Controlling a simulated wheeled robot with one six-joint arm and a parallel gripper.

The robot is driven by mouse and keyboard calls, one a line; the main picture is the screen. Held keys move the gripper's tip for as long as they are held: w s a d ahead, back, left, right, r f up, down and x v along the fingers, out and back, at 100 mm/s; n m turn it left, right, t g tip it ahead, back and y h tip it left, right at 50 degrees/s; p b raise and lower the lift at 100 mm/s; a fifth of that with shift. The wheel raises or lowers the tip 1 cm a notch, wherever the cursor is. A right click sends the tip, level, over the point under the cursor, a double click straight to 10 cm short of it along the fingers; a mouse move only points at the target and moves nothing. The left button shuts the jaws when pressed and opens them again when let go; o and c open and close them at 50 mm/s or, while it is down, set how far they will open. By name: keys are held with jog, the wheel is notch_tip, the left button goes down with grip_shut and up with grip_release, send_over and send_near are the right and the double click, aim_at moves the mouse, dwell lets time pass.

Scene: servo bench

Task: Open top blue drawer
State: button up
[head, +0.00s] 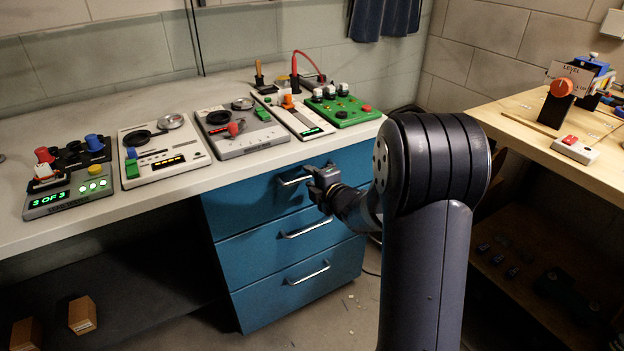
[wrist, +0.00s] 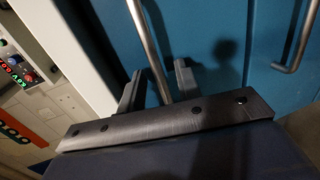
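The top blue drawer (head: 250,205) is the uppermost of three in the cabinet under the bench, and its front looks flush with the ones below. Its metal bar handle (head: 290,182) is partly hidden behind my gripper (head: 314,178). In the wrist view the handle (wrist: 146,35) runs between the two fingers of my gripper (wrist: 158,78). The fingers are apart, one on each side of the bar, with a visible gap to it. The blue drawer front (wrist: 215,40) fills the right of that view.
The middle drawer handle (head: 307,229) and the bottom drawer handle (head: 308,273) lie below. The white bench top (head: 100,215) overhangs the cabinet and holds several control boxes. A wooden table (head: 520,130) stands at the right. The floor before the drawers looks mostly clear.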

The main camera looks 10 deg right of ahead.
grip_shut()
dwell(0.3)
dwell(0.4)
